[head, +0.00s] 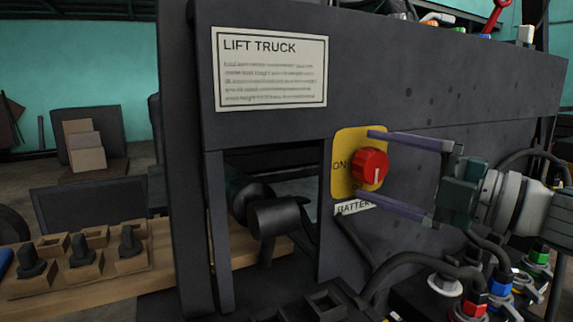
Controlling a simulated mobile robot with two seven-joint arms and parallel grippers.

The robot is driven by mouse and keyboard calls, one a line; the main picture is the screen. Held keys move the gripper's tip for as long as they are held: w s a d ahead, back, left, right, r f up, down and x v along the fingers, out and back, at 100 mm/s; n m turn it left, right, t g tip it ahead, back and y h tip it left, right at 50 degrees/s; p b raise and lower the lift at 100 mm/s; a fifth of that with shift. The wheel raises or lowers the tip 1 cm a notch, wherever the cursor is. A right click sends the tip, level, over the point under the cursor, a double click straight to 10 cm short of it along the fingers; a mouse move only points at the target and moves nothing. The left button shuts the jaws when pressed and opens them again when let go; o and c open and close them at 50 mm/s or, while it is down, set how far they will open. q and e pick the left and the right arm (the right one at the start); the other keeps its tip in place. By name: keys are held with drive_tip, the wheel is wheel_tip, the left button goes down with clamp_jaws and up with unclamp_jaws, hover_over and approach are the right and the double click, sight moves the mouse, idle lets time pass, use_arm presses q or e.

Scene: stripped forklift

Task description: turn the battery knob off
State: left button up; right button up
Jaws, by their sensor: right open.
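The battery knob (369,166) is red and round with a pale pointer line that stands near vertical on its face. It sits on a yellow plate (345,147) on the dark forklift panel. "ON" is printed at the plate's left; the lettering below the knob is partly hidden. A "BATTERY" label (352,207) is below, partly covered by my lower finger. My right gripper (368,164) comes in from the right and is open. One finger is above the knob and one below, with visible gaps to it. My left gripper is not in view.
A "LIFT TRUCK" sign (270,69) is on the panel above left. A dark opening with a black cylinder (278,217) is left of the knob. Cables and coloured connectors (500,283) crowd the lower right. A wooden bench (90,275) stands at left.

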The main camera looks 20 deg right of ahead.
drive_tip(key=shift+s, duration=0.1)
drive_tip(key=v, duration=0.9)
drive_tip(key=shift+s+d, duration=0.2)
drive_tip(key=shift+s, duration=0.15)
